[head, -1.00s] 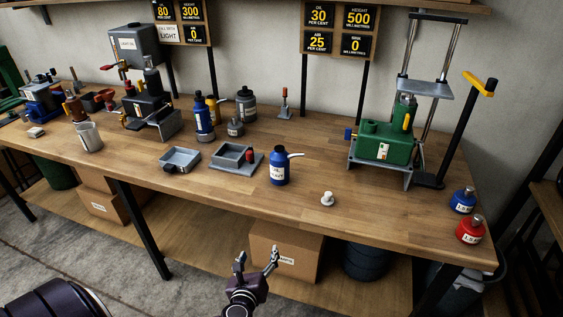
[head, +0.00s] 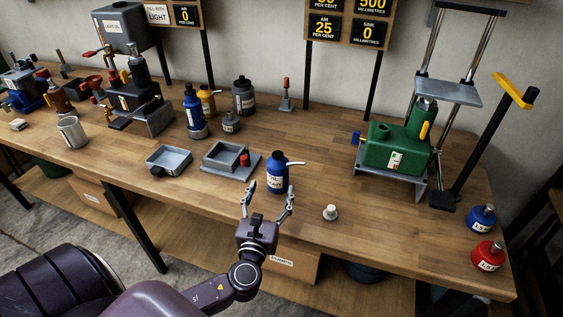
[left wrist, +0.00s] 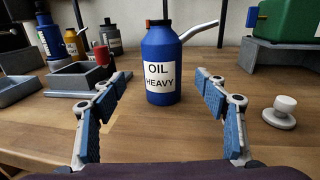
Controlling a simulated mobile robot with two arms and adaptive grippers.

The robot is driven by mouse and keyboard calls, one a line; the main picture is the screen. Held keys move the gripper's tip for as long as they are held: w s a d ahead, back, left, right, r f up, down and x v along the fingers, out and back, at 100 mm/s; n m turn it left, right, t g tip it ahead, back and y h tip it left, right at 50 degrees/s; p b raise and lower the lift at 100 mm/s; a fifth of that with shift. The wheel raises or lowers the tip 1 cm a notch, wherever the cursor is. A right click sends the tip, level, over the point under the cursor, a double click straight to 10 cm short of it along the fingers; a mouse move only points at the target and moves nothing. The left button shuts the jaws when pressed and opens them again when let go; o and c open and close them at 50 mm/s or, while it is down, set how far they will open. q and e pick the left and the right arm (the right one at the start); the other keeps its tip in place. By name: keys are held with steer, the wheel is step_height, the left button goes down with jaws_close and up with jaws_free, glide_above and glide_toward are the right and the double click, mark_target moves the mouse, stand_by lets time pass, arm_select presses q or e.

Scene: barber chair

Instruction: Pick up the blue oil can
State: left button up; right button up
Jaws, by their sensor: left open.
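The blue oil can (head: 277,174) stands upright on the workbench near its front edge, with a grey spout pointing right. In the left wrist view the blue oil can (left wrist: 162,62) carries a white label reading "OIL HEAVY" and stands ahead, centred between the fingers. My left gripper (head: 268,191) is open and empty, just in front of the can at the bench edge. In the left wrist view its two blue-padded fingers (left wrist: 164,98) are spread wide and do not appear to touch the can. My right gripper is not in view.
A grey tray with a red-topped piece (head: 232,160) sits left of the can. A small white knob (head: 330,212) stands to its right. A green machine (head: 394,150) is farther right. The wooden bench top (head: 300,235) is clear between the can and the knob.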

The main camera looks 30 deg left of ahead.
mark_target(275, 177)
arm_select(q)
steer(key=shift+x, duration=1.1)
steer(key=shift+w+a+r+p, duration=0.1)
steer(key=shift+w+r+p, duration=0.1)
steer(key=shift+w+p, duration=0.1)
steer(key=shift+w+a+r+p, duration=0.2)
steer(key=shift+w+p, duration=0.1)
steer(key=shift+w, duration=0.2)
steer(key=shift+w+a+r+p, duration=0.1)
steer(key=shift+w+r+p, duration=0.15)
steer(key=shift+w, duration=0.3)
steer(key=w, duration=0.1)
steer(key=w+a, duration=0.1)
steer(key=shift+w+f, duration=0.4)
steer(key=c, duration=1.2)
steer(key=shift+r, duration=0.1)
steer(key=c, duration=0.6)
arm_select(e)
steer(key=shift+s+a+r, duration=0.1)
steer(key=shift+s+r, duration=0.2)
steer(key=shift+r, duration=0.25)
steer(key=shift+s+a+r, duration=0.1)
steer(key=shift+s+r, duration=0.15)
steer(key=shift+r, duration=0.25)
arm_select(q)
steer(key=shift+r+p, duration=0.15)
steer(key=shift+p, duration=0.15)
